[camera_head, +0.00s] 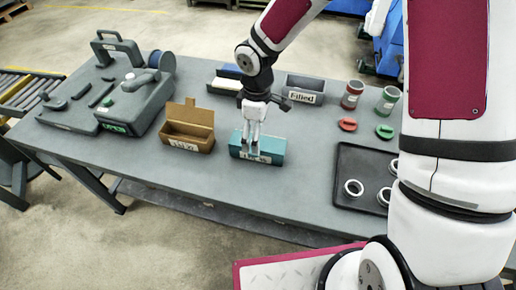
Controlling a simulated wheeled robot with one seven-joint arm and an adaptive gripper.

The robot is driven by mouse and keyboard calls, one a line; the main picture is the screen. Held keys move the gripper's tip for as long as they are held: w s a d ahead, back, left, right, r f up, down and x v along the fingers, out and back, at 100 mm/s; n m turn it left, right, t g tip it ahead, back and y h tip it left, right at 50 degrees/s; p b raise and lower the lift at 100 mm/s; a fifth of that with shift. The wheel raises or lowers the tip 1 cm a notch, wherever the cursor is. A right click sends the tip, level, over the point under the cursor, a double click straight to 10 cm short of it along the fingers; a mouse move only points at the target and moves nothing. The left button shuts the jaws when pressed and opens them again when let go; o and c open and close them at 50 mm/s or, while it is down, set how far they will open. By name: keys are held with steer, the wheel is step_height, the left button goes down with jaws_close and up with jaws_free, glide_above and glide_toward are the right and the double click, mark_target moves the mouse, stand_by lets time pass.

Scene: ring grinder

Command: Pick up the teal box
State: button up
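The teal box (273,149) sits on the grey table right of the cardboard box, with a white label on its front. My gripper (250,146) points down at the teal box, and its fingertips overlap the box's front part and label. The two fingers are close together with a narrow gap between them. I cannot tell whether they touch or pinch a wall of the box. The fingers hide part of the box's inside and label.
An open cardboard box (188,125) stands close to the left. A grey bin labelled "Filled" (304,90) and a blue-white bin (224,82) are behind. A black tray (361,160) holds white rings at right. Red (351,95) and green (388,100) cans stand behind it. A grinder machine (135,100) is left.

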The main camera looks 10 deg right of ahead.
steer(key=shift+f+p, duration=0.45)
steer(key=shift+f, duration=2.45)
steer(key=c, duration=1.2)
